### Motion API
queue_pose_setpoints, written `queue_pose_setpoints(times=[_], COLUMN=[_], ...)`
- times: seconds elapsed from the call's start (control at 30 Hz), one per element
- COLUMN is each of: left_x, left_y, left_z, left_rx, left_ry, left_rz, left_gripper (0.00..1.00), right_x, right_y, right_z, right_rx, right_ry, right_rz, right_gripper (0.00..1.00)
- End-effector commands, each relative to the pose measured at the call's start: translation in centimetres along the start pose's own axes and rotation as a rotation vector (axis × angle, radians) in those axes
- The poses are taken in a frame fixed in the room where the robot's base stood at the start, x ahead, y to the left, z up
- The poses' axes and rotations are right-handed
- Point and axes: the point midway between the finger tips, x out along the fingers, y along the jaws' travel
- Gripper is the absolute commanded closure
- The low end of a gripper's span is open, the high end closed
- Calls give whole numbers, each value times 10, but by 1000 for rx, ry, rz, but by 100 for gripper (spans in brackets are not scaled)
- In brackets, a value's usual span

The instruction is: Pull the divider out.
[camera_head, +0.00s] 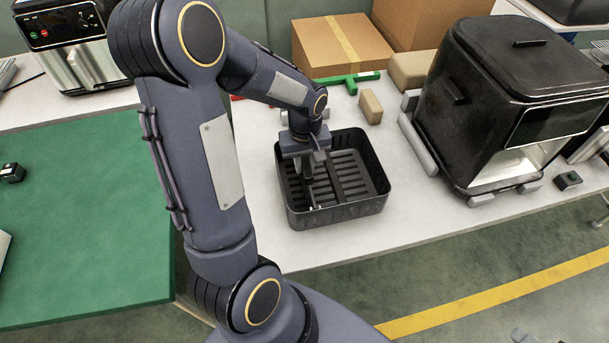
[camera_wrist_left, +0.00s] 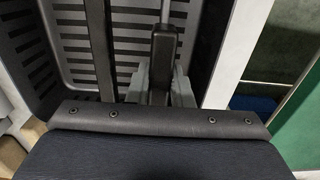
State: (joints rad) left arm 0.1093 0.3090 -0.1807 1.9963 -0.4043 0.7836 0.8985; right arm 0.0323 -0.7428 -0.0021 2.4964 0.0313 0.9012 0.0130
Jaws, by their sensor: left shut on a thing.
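A black slotted basket (camera_head: 370,208) stands upright on the white table; its slotted floor and walls also show in the wrist view (camera_wrist_left: 72,28). My left gripper (camera_head: 308,178) reaches down into the basket, left of its middle. In the wrist view its grey fingers (camera_wrist_left: 159,88) are shut on a narrow dark piece with a thin silvery rod beyond it, which looks like the divider (camera_wrist_left: 164,46). Its lower part is hidden, so I cannot tell whether it touches the basket floor. A dark strip runs along the basket beside it. My right gripper is not in view.
A black fryer (camera_head: 480,110) stands right of the basket. Cardboard boxes (camera_head: 340,50), a green tool (camera_head: 352,80) and a small tan block (camera_head: 371,106) lie behind it. A green mat (camera_head: 80,220) is at left. The table's front edge is close.

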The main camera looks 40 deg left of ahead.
Motion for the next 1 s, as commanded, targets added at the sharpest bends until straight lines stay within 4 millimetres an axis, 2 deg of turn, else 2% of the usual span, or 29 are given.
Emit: queue_pose_setpoints(times=[1.0], left_x=[-16], left_y=[0], left_z=[0], left_rx=[0], left_ry=[1], left_rz=[1], left_gripper=[100], right_x=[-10], right_y=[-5], right_z=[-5], right_rx=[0], right_ry=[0], right_rz=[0], right_gripper=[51])
